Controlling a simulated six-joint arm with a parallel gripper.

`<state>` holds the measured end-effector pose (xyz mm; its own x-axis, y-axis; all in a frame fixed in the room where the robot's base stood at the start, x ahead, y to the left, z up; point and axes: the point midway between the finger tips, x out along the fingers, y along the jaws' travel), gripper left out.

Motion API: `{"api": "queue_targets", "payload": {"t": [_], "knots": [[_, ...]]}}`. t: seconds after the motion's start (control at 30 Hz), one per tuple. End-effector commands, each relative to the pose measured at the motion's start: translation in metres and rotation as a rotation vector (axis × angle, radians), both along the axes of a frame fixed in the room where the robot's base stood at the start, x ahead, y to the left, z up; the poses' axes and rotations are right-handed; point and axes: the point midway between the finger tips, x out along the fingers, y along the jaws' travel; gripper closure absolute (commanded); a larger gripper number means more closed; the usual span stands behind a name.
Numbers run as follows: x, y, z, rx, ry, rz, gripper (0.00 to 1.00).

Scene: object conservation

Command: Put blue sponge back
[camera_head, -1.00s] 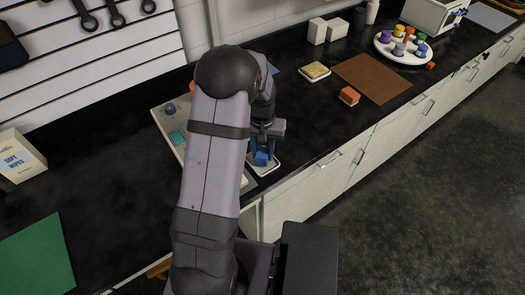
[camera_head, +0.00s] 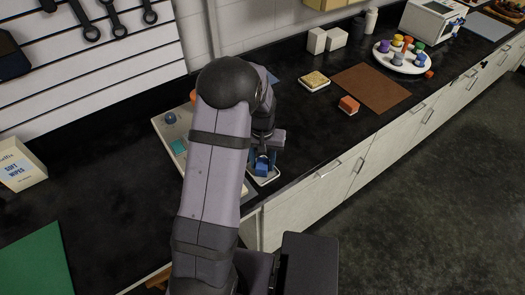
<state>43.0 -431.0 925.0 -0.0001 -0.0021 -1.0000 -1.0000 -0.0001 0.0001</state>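The blue sponge (camera_head: 262,169) is low at my gripper (camera_head: 264,158), over a small white dish (camera_head: 274,178) near the counter's front edge. The fingers are down around the sponge, but they are small and dark here. I cannot tell if they press on it, or if the sponge rests on the dish or just above it. My own arm hides part of the dish and the area to its left.
A pale tray (camera_head: 172,130) with a blue-grey knob and a teal piece lies left of my arm. To the right are a yellow sponge on a dish (camera_head: 314,81), an orange block (camera_head: 349,105), a brown mat (camera_head: 370,88) and a round white plate (camera_head: 387,57) of coloured pieces.

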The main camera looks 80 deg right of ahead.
Motion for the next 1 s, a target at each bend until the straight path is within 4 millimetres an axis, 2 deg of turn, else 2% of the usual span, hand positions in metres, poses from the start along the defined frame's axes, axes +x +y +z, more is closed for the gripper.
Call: {"api": "queue_targets", "payload": {"t": [0.17, 0.5, 0.7, 1.0], "knots": [[0.000, -0.002, 0.016, -0.006, 0.000, 0.000, 0.62], [0.000, -0.001, 0.075, -0.007, 0.000, 0.000, 0.62], [0.000, -0.001, 0.104, -0.005, 0.000, 0.000, 0.62], [0.000, 0.000, 0.119, -0.001, 0.000, 0.000, 0.62]]}}
